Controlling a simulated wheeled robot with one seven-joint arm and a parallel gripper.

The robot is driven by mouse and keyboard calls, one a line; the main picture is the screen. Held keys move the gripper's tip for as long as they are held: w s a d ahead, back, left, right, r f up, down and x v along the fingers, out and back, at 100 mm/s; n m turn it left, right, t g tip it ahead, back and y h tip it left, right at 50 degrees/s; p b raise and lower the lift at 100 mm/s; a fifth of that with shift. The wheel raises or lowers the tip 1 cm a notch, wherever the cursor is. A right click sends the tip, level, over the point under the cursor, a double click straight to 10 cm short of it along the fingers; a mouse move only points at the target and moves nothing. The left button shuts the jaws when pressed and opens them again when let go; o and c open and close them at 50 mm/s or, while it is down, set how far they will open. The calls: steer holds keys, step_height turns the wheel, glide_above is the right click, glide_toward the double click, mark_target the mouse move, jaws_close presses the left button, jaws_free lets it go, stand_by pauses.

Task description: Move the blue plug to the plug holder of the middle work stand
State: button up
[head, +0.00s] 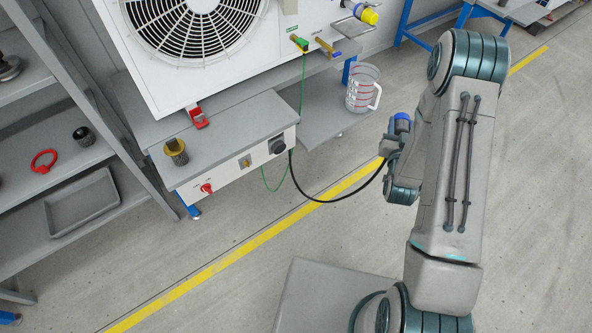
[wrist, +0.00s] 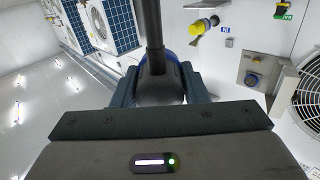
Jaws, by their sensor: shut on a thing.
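The blue plug (head: 402,121) is held in my gripper (head: 395,140), to the right of a work stand with a large fan unit (head: 150,85). A black cable (head: 335,198) hangs from the plug to the stand's control box. In the wrist view the plug (wrist: 160,88) sits between the two fingers, its cable (wrist: 152,30) running up; its front end is hidden. A yellow and blue connector (head: 369,15) sits at the fan unit's right side and also shows in the wrist view (wrist: 204,25). I cannot make out an empty plug holder.
A measuring jug (head: 362,92) stands on the stand's lower shelf, near my gripper. A green cable (head: 303,85) hangs from a green-handled valve. A grey shelf (head: 70,150) is at left. A blue-legged stand (head: 445,20) is behind. The floor between is clear.

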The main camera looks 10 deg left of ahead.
steer(key=a+f+m+y+b, duration=0.1)
steer(key=a+f+y+b, duration=0.2)
steer(key=a+f+b, duration=0.35)
steer(key=m+g+y+b, duration=0.65)
steer(key=y+b, duration=0.35)
steer(key=b, duration=1.1)
glide_toward(280, 149)
steer(key=shift+s+d, duration=0.1)
steer(key=shift+s, duration=0.05)
steer(key=shift+p+x, duration=0.3)
steer(key=shift+x, duration=2.55)
steer(key=shift+b, duration=0.4)
steer(key=shift+w+a, duration=0.35)
steer(key=shift+a, duration=0.05)
